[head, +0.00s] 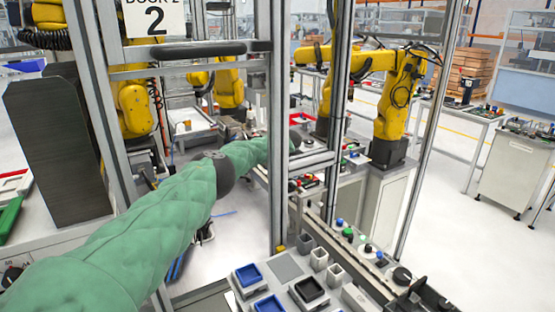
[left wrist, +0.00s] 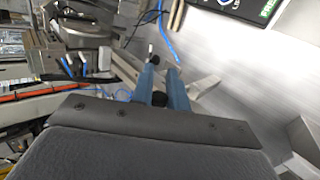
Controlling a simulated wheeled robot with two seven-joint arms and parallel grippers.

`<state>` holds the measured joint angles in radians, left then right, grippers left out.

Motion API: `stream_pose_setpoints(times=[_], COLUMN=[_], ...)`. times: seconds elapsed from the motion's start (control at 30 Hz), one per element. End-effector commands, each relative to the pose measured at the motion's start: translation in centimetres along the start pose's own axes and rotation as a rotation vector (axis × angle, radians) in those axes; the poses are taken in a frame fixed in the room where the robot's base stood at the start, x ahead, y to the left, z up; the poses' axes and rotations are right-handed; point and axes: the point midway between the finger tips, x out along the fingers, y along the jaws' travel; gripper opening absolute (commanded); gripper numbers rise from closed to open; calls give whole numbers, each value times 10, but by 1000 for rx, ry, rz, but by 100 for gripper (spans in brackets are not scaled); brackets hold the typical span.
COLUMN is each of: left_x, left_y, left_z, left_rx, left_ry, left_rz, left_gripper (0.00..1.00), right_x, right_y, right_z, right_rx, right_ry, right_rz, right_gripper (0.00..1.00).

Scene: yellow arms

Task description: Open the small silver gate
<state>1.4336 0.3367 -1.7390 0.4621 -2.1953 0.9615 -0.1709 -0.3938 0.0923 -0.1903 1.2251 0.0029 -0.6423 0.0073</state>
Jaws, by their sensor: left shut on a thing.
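Silver metal framing stands in front of me in the head view, with upright posts (head: 278,130) and a cross bar (head: 185,50). I cannot tell for certain which section is the small gate. My left arm, in a green sleeve, reaches from the lower left through the frame and passes behind the middle post. Its gripper is hidden or too small to make out there. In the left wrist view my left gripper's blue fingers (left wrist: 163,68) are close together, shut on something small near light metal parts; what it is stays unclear. My right gripper is not in view.
A sign with a 2 (head: 155,18) hangs on the frame. Yellow robot arms (head: 395,90) stand beyond it. A control bench with blue trays (head: 249,275) and coloured buttons lies at the lower right. Open floor (head: 470,240) shows at the right.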

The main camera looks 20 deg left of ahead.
Motion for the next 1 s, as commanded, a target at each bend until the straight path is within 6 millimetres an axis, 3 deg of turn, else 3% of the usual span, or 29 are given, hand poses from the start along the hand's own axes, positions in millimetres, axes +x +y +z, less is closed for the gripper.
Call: stream_pose_setpoints(times=[0.03,0.13,0.57,0.87,1.0], left_x=[3,2,-3,-26,-42], left_y=[3,2,1,1,0], left_z=[-5,-4,-2,-3,-4], left_rx=[-3,-2,0,-1,-1], left_ry=[7,6,1,1,2], left_rz=[2,2,0,0,-1], left_gripper=[21,38,38,38,38], right_x=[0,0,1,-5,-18], right_y=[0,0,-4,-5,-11], right_z=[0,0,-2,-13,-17], right_rx=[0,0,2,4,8], right_ry=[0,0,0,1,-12], right_rz=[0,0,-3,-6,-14], right_gripper=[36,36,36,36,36])
